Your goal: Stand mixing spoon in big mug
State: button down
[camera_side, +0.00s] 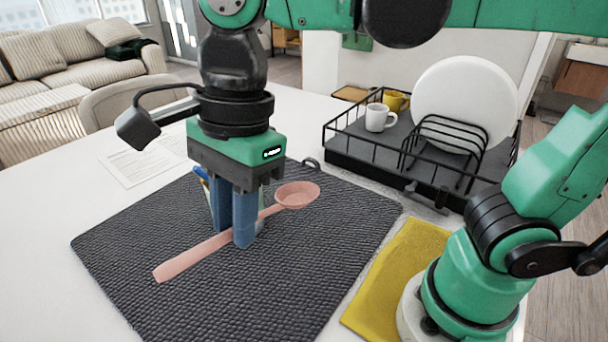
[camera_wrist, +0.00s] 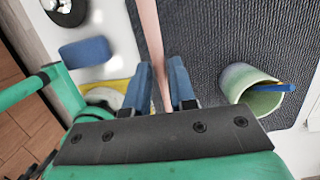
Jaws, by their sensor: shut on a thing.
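The pink mixing spoon (camera_side: 205,252) is held nearly level, close to the dark mat. In the side view its handle points lower left and its bowl (camera_side: 297,195) points upper right. My gripper (camera_side: 233,225) points down and its blue fingers are shut on the spoon's handle. In the wrist view the spoon handle (camera_wrist: 150,40) runs between the fingers (camera_wrist: 165,90). The big mug (camera_wrist: 240,80) is pale green, with a blue stick in it, and stands on the mat right of the fingers there. In the side view my gripper mostly hides the mug; the blue stick (camera_side: 203,177) shows.
The dark ribbed mat (camera_side: 310,265) has clear room around the spoon. A black dish rack (camera_side: 400,165) holds a white plate (camera_side: 465,100), a white mug (camera_side: 378,117) and a yellow mug (camera_side: 396,100). A yellow cloth (camera_side: 395,275) lies by my base. Papers (camera_side: 140,163) lie at left.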

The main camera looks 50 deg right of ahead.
jog(key=w+d+r+m+t+y, duration=0.3)
jog(key=w+d+m+t+y, duration=0.15)
jog(key=w+y, duration=0.55)
jog(key=w+d+r+m+t, duration=0.2)
jog(key=w+d+r+t, duration=0.15)
jog(key=d, duration=0.25)
jog(key=w+d+r+m+t, duration=0.2)
jog(key=d+t, duration=0.3)
jog(key=d, duration=0.1)
jog(key=shift+y, duration=0.3)
jog(key=shift+f, duration=6.7)
jog(key=c, duration=0.6)
grip_release()
jog(key=shift+c, duration=0.2)
jog(key=shift+d, duration=0.1)
